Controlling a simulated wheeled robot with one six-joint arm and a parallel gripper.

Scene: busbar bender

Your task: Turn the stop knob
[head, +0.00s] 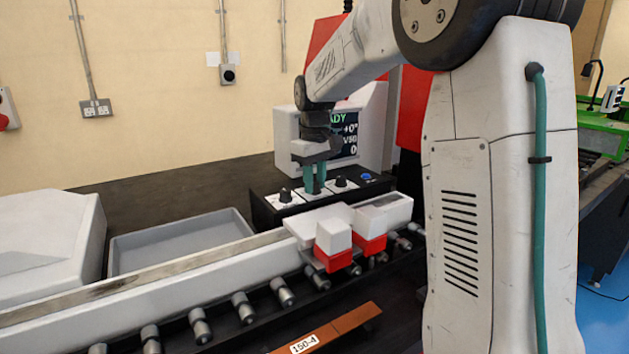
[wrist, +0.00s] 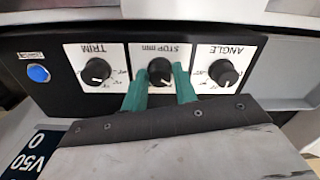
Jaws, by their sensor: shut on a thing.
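The stop knob (wrist: 159,70) is the middle of three black knobs on the panel, under an upside-down "STOP mm" label in the wrist view. My gripper (wrist: 160,88) has its two green fingers on either side of this knob and is shut on it. In the head view my gripper (head: 314,180) reaches down to the black control panel (head: 262,208), and its fingers hide the stop knob there. The angle knob (wrist: 222,72) and the trim knob (wrist: 97,71) stand to either side, clear of the fingers.
A blue button (wrist: 38,74) sits at the panel's end beyond the trim knob. In front are a white rail (head: 150,280) with rollers and red-and-white blocks (head: 334,245). A grey tray (head: 180,240) lies left of the panel.

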